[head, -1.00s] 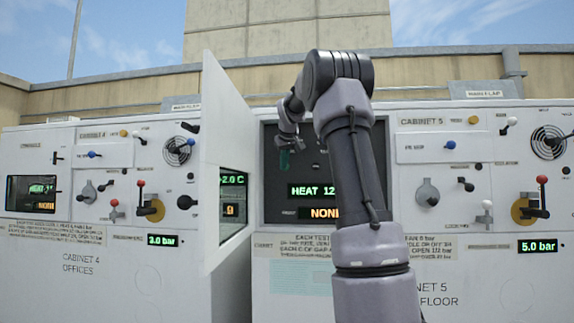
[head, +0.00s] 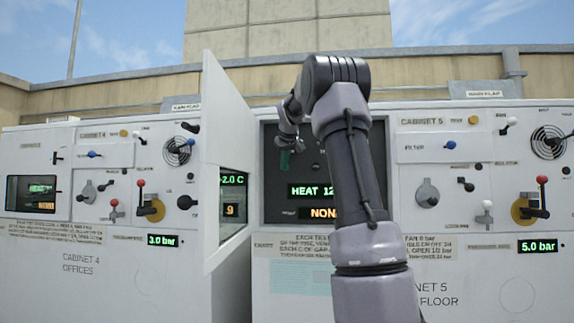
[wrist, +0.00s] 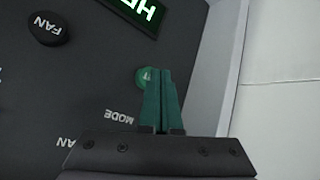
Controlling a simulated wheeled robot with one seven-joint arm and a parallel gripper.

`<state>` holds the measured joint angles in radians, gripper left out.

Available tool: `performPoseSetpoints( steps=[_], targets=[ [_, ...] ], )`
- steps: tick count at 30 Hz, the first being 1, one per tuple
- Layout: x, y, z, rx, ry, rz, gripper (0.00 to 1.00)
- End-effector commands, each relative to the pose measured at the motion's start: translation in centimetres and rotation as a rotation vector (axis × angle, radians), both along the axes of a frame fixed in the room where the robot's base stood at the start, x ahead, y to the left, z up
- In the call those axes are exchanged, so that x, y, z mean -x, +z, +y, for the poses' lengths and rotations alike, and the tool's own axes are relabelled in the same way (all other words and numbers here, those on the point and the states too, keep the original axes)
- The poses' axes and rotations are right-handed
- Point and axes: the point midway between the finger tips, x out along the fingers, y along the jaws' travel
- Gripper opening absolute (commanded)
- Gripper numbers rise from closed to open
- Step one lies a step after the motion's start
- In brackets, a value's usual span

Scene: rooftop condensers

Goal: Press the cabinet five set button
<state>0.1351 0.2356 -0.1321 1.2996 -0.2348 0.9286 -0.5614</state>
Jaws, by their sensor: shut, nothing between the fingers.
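Cabinet five (head: 425,280) stands at centre right, its dark control panel (head: 275,205) showing behind an open white door. My gripper (head: 286,165) is in front of the panel's upper left, its green fingers pointing at the panel. In the wrist view my gripper (wrist: 163,72) is shut and empty. Its fingertips overlap a small round green button (wrist: 144,76) on the panel. The button's label is hidden or unreadable, and I cannot tell whether the fingers touch it. A black FAN button (wrist: 46,29) and the word MODE show upside down nearby.
The open white door (head: 222,140) stands out left of the panel. A green HEAT display (head: 313,190) and an orange NONE display (head: 322,213) are partly behind my arm. Cabinet 4 (head: 100,265) is at the left. Knobs and levers crowd the right side.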

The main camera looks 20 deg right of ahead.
Motion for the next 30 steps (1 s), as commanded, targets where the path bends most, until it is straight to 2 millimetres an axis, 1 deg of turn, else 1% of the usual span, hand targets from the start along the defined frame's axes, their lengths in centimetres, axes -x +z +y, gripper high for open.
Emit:
performPoseSetpoints(
  steps=[30],
  targets=[
    [-0.93, 0.03, -0.63, 0.001, -0.001, 0.000, 0.00]
  ],
)
